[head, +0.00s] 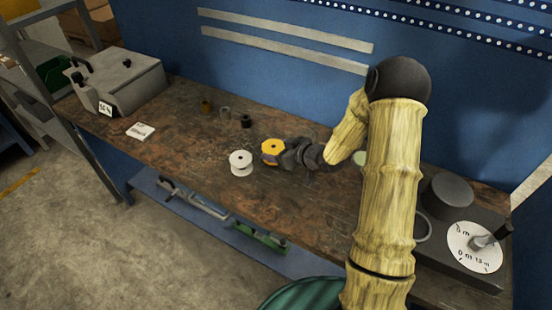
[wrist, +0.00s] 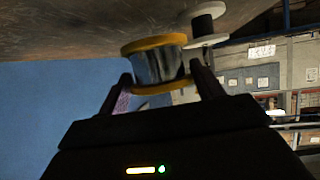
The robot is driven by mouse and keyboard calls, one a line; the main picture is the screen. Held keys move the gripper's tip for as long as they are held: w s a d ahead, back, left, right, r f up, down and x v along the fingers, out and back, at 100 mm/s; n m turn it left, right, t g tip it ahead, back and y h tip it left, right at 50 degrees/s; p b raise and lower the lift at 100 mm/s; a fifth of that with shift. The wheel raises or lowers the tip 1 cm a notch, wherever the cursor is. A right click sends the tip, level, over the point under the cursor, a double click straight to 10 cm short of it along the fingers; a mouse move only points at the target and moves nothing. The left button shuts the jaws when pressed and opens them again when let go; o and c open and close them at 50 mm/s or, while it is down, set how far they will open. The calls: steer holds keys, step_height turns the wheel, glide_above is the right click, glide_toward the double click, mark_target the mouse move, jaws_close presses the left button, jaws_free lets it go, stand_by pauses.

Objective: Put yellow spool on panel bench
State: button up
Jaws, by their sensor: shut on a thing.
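The yellow spool (head: 272,148) is at the middle of the brown bench (head: 190,150) in the head view, at the end of my arm. In the wrist view the yellow spool (wrist: 158,63) has yellow flanges and a dark grey winding, and it sits between my two fingers. My gripper (head: 287,153) is shut on it; the fingers also show in the wrist view (wrist: 160,84). I cannot tell whether the spool touches the bench top. The head view does not show which surface is the panel bench.
A white spool (head: 240,163) stands just left of the yellow one. Small dark and brown pieces (head: 246,121) lie behind it. A dial device (head: 465,240) is at the right.

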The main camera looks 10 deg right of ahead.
steer(key=shift+f, duration=0.1)
steer(key=shift+f, duration=1.95)
steer(key=shift+f, duration=0.1)
steer(key=o, duration=1.1)
steer(key=shift+r, duration=0.2)
steer(key=v, duration=1.2)
steer(key=shift+s+f+b, duration=0.1)
steer(key=shift+f+b, duration=0.05)
steer(key=shift+b, duration=0.2)
